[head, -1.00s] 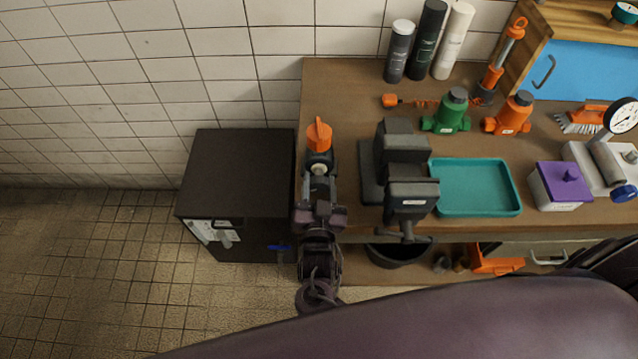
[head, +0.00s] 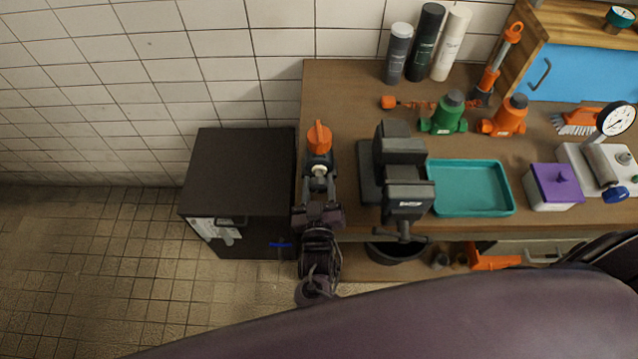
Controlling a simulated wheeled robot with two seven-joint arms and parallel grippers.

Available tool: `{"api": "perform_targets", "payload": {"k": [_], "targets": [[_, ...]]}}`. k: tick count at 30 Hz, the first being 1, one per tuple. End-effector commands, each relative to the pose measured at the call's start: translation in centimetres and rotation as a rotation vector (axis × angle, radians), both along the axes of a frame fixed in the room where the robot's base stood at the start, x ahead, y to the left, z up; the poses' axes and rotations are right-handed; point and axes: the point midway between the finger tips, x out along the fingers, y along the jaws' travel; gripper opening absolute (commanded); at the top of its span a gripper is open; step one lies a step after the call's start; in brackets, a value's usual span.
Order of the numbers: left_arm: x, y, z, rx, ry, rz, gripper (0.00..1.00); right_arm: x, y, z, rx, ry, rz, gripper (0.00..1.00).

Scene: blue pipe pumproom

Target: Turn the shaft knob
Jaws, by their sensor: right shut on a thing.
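A small device with an orange handle (head: 319,137) on top stands at the left end of the wooden workbench. Below the handle a pale round shaft knob (head: 319,171) faces the bench's front edge. My right gripper (head: 319,180) reaches it from the front, its fingers on both sides of the knob and shut on it. The fingers and wrist hide the lower part of the device. My left gripper is not in view.
A dark vise (head: 404,190) stands close to the right of my gripper. Beyond it are a teal tray (head: 470,188) and a purple-lidded box (head: 553,187). A dark cabinet (head: 240,170) stands to the left. Floor left of it is clear.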

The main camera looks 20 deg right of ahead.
Motion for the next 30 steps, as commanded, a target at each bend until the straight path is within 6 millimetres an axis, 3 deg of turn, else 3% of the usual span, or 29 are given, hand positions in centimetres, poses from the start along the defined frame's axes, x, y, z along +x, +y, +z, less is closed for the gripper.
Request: {"api": "perform_targets", "payload": {"k": [1, 6, 16, 30], "targets": [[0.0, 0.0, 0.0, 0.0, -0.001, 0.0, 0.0, -0.1, 0.0, -0.1, 0.0, 0.0, 0.001, 0.42], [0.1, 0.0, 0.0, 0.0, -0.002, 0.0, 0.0, -0.1, 0.0, -0.1, 0.001, 0.0, 0.001, 0.63], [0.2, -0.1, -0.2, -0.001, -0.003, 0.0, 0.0, -0.4, 0.1, -0.1, 0.002, 0.0, 0.001, 0.63], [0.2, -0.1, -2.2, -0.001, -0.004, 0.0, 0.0, -7.0, 2.0, -0.2, 0.003, 0.002, 0.0, 0.63]]}}
